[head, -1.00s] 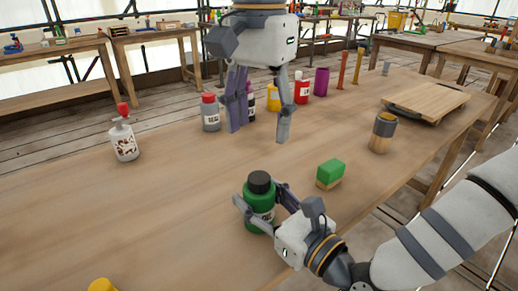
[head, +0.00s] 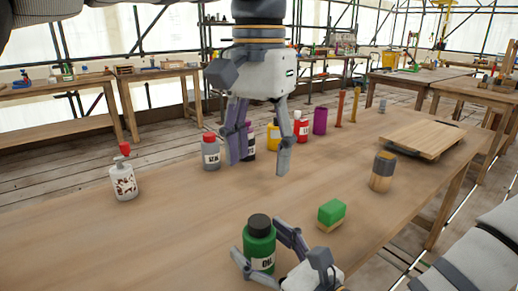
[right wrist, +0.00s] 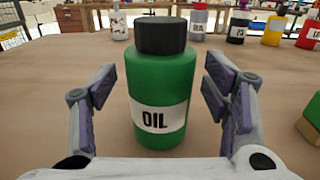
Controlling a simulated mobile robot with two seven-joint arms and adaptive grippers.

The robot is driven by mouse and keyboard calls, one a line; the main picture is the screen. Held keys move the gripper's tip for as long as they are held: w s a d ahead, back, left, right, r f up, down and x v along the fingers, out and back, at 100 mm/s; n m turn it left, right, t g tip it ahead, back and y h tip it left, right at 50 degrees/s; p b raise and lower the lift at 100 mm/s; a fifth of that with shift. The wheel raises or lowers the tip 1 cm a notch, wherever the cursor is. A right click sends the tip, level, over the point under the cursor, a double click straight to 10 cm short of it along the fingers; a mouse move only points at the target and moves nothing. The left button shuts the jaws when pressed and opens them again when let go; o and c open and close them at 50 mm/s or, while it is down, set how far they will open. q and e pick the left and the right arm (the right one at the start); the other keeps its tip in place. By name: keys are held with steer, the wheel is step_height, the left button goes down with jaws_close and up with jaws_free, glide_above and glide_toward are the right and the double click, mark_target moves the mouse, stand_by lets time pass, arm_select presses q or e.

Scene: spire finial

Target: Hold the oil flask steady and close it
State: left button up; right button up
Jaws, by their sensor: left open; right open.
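The oil flask is a green bottle (head: 259,247) with a black cap (head: 259,225) on top and a white label reading OIL. It stands upright near the table's front edge. It also fills the middle of the right wrist view (right wrist: 160,95), cap on top (right wrist: 161,35). My right gripper (head: 272,252) is open around the flask, one finger on each side; in the wrist view a gap shows between each finger and the bottle. My left gripper (head: 259,162) is open and empty, fingers pointing down, above the table beyond the flask.
A green-topped block (head: 331,213) stands right of the flask, with a dark-topped wooden cylinder (head: 383,172) and a board (head: 425,136) farther right. A white bottle (head: 123,180) stands left. Grey (head: 211,154) and red (head: 301,128) bottles stand behind my left gripper. The table's left middle is clear.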

steer(key=v, duration=1.1)
steer(key=shift+s, duration=0.1)
